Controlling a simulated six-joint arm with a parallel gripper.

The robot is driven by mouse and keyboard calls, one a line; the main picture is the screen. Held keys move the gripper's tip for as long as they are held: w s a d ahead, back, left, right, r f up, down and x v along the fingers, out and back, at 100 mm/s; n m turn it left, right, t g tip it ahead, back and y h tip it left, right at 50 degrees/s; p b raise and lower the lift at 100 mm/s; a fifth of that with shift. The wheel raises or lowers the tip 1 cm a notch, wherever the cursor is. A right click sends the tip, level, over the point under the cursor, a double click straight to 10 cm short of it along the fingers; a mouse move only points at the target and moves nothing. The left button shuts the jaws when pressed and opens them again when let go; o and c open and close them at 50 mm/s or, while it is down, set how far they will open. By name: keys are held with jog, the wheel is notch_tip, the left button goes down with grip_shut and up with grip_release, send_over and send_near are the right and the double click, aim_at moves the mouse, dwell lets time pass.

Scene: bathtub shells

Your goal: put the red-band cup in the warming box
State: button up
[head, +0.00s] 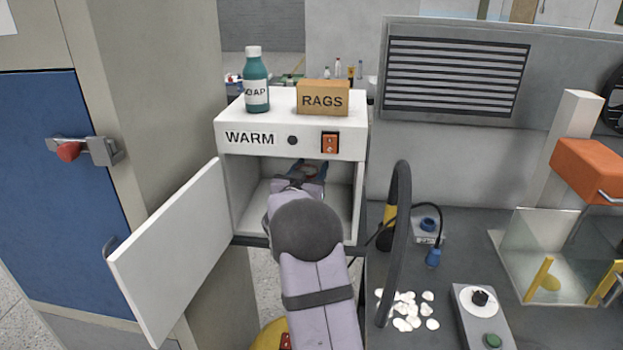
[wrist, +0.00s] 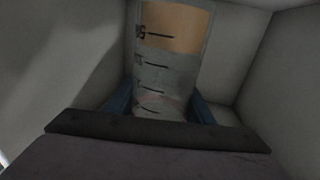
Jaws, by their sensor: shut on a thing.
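The warming box (head: 228,142), white and marked WARM, stands open at the centre of the head view. My arm reaches in through its front, and my gripper (head: 309,173) is inside. In the wrist view my gripper's blue fingers (wrist: 162,110) are shut on the red-band cup (wrist: 152,78), a greyish, clear-walled cup with dark marks and an orange-tan area at its far end. A faint reddish band shows between the fingers. In the head view my arm and gripper hide most of the cup. I cannot tell whether it touches the box floor.
The box door (head: 175,250) hangs open to the left. A soap bottle (head: 256,85) and a RAGS box (head: 323,98) stand on top. A dark curved hose (head: 400,230) rises right of my arm. White shells (head: 408,310) lie on the bench.

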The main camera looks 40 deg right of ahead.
notch_tip(320, 180, down, 5)
jog(key=shift+w+d+r+p, duration=0.1)
jog(key=shift+p, duration=0.85)
jog(key=shift+f, duration=0.25)
jog(key=o, duration=1.1)
jog(key=shift+r, duration=0.1)
